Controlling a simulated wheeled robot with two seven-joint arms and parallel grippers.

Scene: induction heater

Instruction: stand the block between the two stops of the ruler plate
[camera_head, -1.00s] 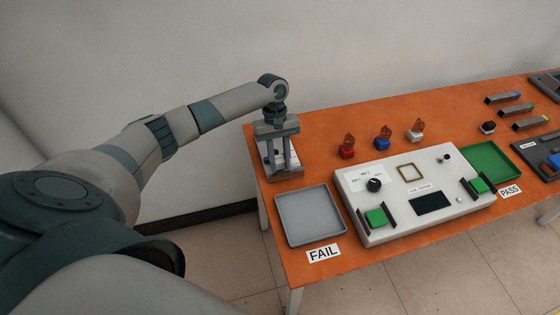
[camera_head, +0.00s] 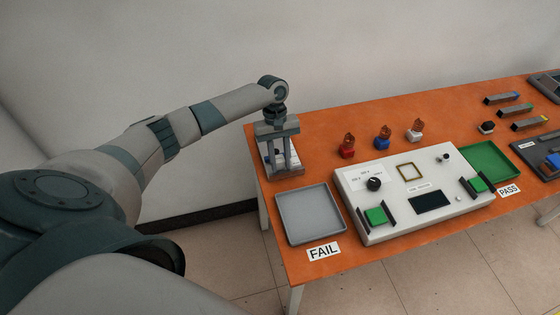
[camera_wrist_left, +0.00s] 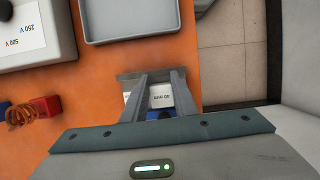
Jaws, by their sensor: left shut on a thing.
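My left gripper (camera_head: 281,166) points down over the far left end of the table; it also shows in the left wrist view (camera_wrist_left: 159,78). It is shut on the block (camera_wrist_left: 160,115), of which a blue part shows between the fingers. A white face marked 40 mm (camera_wrist_left: 161,96) also shows there; I cannot tell whether it belongs to the block or the plate. The ruler plate (camera_head: 264,157) lies under the gripper, mostly hidden by the fingers. I cannot tell whether the block touches the plate or stands between its stops. My right gripper is not in view.
A grey tray (camera_head: 311,212) by the FAIL label lies close in front of the gripper. The white tester (camera_head: 400,215) stands right of it. Red, blue and white coil pieces (camera_head: 382,140) stand behind the tester. A green tray (camera_head: 492,160) is farther right. The table's left edge is close.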

